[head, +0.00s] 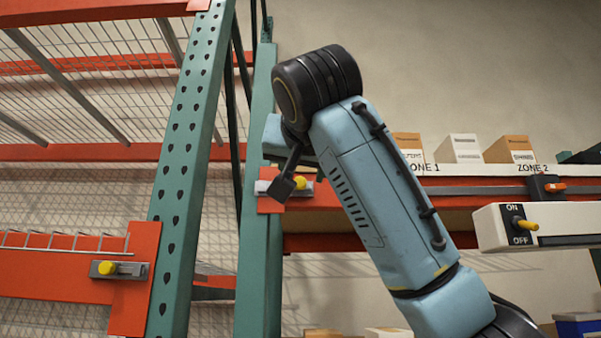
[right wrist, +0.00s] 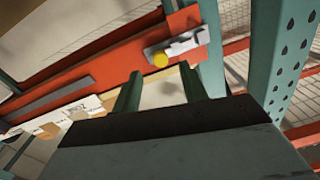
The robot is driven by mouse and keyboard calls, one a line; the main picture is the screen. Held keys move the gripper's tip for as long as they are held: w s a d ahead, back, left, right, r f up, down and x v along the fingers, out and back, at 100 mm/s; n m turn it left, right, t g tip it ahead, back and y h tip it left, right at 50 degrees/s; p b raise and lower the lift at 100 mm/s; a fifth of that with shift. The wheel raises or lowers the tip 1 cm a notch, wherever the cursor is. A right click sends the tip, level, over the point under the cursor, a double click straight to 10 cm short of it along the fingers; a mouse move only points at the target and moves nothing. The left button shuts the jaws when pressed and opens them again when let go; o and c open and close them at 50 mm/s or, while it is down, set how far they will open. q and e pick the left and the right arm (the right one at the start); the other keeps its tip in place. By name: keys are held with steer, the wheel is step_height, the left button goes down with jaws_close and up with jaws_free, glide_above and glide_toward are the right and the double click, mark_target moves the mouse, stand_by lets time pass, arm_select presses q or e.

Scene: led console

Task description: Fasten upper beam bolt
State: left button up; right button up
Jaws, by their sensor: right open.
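An upper beam bolt with a yellow knob (head: 300,183) sits on a grey metal plate at the left end of the right-hand orange beam (head: 330,203), by a green upright. The knob also shows in the right wrist view (right wrist: 160,60), on its pale plate (right wrist: 185,42). My right gripper (right wrist: 159,77) is open, with its two fingers apart and nothing between them. The knob lies beyond the fingertips, roughly between them in that view; I see no contact. In the head view my right wrist partly hides the gripper and plate. My left gripper is not in view.
A second yellow knob (head: 106,267) sits on the left-hand orange beam. Perforated green uprights (head: 185,170) and wire mesh stand at left. Boxes (head: 510,150) line a shelf behind my arm. A white console with an ON/OFF lever (head: 527,225) is at right.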

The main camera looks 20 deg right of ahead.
mark_target(300, 182)
steer(key=p+x, duration=0.1)
steer(key=x, duration=0.3)
steer(key=shift+w, duration=0.3)
steer(key=shift+w+d, duration=0.1)
steer(key=shift+w, duration=0.05)
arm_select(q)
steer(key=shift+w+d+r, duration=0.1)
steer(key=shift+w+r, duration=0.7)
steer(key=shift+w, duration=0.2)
arm_select(e)
jaws_close()
